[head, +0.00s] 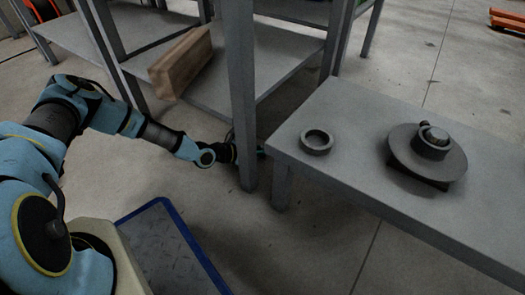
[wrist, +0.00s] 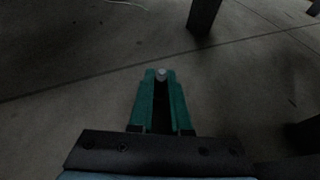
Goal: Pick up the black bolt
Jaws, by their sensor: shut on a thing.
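My gripper (wrist: 160,85) is shut on a small bolt (wrist: 161,74), seen at the fingertips in the wrist view. Its rounded end looks grey in this light, and the rest is hidden between the green fingers. Bare floor lies below it. In the head view my gripper (head: 262,152) is beside the left corner of the grey table, partly hidden behind an upright post. The bolt cannot be made out in the head view.
The grey table (head: 350,135) holds a dark ring (head: 316,142) and a round flanged part (head: 400,150). The post (head: 241,90) stands close to my arm. A shelf behind carries a wooden block (head: 180,62). A blue-edged platform (head: 165,250) is at the front.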

